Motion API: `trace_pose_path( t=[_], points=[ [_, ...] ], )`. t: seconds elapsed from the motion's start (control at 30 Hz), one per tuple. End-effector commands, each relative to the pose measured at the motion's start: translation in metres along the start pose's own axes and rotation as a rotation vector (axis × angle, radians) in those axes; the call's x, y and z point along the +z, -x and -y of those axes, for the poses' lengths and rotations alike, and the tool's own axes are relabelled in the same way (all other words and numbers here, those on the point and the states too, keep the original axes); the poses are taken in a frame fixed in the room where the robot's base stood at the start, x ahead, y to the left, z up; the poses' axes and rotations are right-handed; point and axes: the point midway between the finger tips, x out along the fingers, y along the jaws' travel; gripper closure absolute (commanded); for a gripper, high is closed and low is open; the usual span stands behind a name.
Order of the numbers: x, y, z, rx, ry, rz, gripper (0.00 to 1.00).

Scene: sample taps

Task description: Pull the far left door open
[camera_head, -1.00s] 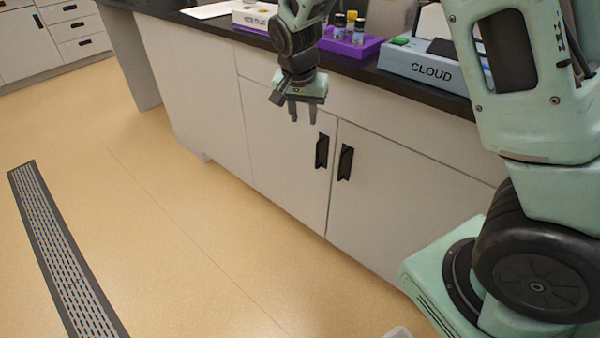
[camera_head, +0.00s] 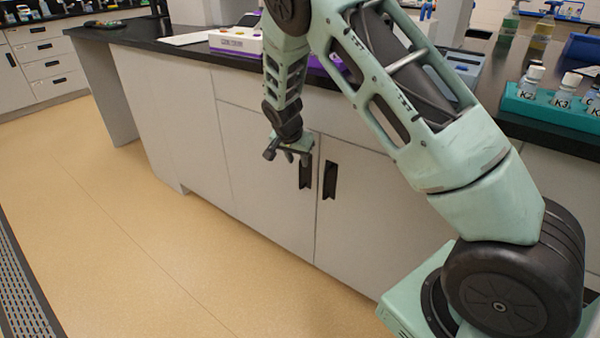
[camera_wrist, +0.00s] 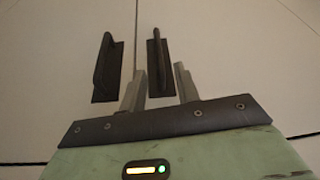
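The left door (camera_head: 265,190) of a pale grey cabinet pair is closed, flush with its front. Its black upright handle (camera_head: 305,176) is near the door's upper right corner. My gripper (camera_head: 290,158) is open and empty, just left of and in front of this handle in the head view. The wrist view looks upside down: the left door's handle (camera_wrist: 159,66) shows beyond and between my open fingers (camera_wrist: 159,72). I cannot tell whether they touch it. The right door's handle (camera_wrist: 108,68) is left of the fingers there.
The right door (camera_head: 355,215) is closed, with its own black handle (camera_head: 329,180). A dark countertop (camera_head: 190,48) overhangs above. A teal rack (camera_head: 550,105) with bottles stands at right. The tan floor (camera_head: 130,240) in front of the cabinets is clear.

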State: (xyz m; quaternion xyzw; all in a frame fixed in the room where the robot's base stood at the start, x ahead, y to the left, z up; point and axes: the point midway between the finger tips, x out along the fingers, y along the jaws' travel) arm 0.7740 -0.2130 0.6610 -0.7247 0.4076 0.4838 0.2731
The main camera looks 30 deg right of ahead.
Motion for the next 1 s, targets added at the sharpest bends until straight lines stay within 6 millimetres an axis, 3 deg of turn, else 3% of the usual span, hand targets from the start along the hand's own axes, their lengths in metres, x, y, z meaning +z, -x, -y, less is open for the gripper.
trace_pose_path(
  t=[0.1, 0.3, 0.73, 0.77, 0.87, 1.0],
  points=[
    [0.001, -0.026, -0.001, 0.003, -0.002, 0.001, 0.68],
    [0.000, -0.052, 0.000, 0.001, -0.001, 0.000, 0.68],
    [0.000, -0.061, 0.000, -0.001, -0.001, 0.000, 0.68],
    [0.000, -0.061, 0.000, -0.001, -0.001, 0.000, 0.71],
    [0.000, -0.061, 0.000, 0.000, -0.001, 0.000, 0.99],
    [0.000, -0.061, 0.000, 0.000, -0.001, 0.000, 1.00]
  ],
)
